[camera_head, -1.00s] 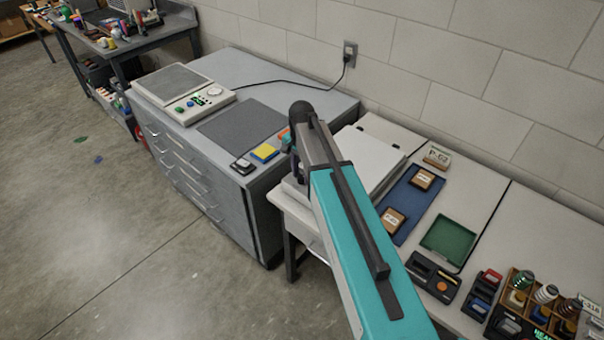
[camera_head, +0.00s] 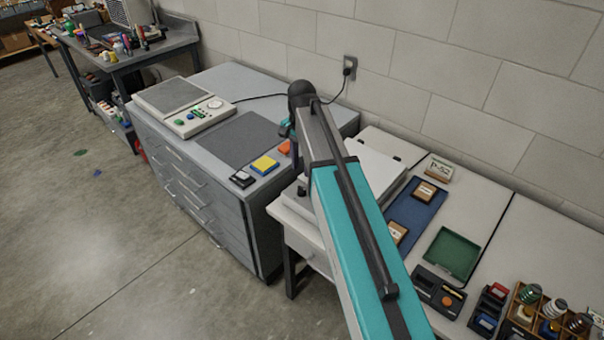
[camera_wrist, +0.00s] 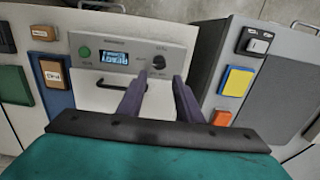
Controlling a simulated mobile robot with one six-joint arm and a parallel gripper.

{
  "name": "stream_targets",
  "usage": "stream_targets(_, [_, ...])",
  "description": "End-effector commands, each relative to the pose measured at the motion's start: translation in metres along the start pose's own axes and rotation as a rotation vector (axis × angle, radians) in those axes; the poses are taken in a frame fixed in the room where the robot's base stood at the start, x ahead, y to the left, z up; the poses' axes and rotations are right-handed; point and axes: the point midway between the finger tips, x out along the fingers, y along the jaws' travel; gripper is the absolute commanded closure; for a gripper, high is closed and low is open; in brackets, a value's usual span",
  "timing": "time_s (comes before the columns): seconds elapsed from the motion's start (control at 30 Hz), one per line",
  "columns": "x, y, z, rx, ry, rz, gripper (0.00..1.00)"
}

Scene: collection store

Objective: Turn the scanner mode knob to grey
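In the wrist view, a light-grey device front panel (camera_wrist: 135,50) faces me, with a green button, a small lit display and a dark round knob (camera_wrist: 158,63) at its right. I take this device for the scanner; its lettering and the knob's setting are too small to read. My gripper (camera_wrist: 160,80) is open, its two dark fingers on either side below the knob in the picture. The knob shows between the fingertips, and no contact is visible.
A grey cabinet (camera_head: 240,205) stands left of the device, with a yellow-and-blue block (camera_head: 264,165), an orange block (camera_head: 285,147) and a black box (camera_head: 242,179). A pale console (camera_head: 195,117) sits farther left. Right are a blue tray (camera_head: 415,211) and a green tray (camera_head: 453,253).

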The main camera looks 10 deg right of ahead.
Motion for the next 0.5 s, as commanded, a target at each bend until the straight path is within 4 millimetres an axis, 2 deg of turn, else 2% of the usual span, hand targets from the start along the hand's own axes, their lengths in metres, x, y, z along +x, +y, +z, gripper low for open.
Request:
stream_targets(0.3, [-0.032,-0.001,-0.001,0.000,0.001,-0.002,0.68])
stream_targets(0.5, [-0.041,0.000,0.000,0.000,0.000,0.000,0.68])
